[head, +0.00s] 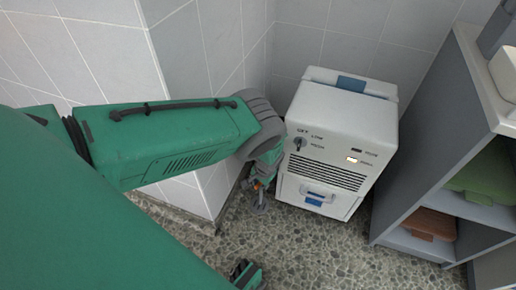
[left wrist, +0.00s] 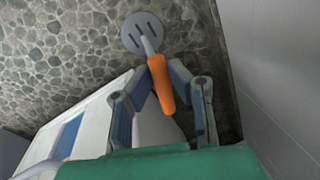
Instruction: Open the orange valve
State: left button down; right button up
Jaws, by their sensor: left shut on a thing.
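The orange handle (left wrist: 160,82) shows in the left wrist view, joined by a short grey neck to a round grey plate with slots (left wrist: 143,32). I cannot tell from its shape whether this is a valve. My left gripper (left wrist: 162,74) is shut on the orange handle, with a finger on either side. In the head view my left gripper (head: 262,178) is low, just left of the white machine, with a bit of orange and the grey plate (head: 260,204) below it. The fingers are too small there to tell apart.
The white machine (head: 341,112) with a dial, grille and lower drawer stands right of my left gripper. A tiled wall corner (head: 205,150) is close on the left. A grey shelf (head: 425,150) holding folded towels (head: 432,223) stands right. Pebbled floor (head: 310,245) is open in front.

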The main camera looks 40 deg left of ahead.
pick_arm(q)
jog(key=shift+w+d+r+n, duration=0.1)
jog(key=shift+w+d+n, duration=0.1)
jog(key=shift+n, duration=0.55)
jog(key=shift+w+d+r+n, duration=0.1)
jog(key=shift+w+d+n, duration=0.1)
jog(key=shift+n, duration=0.55)
jog(key=c, duration=1.5)
grip_release()
jog(key=shift+w, duration=0.1)
jog(key=shift+c, duration=0.2)
jog(key=shift+f, duration=0.1)
jog(key=shift+s+a, duration=0.1)
jog(key=shift+s, duration=0.1)
notch_tip(320, 180, up, 10)
jog(key=shift+f, duration=0.1)
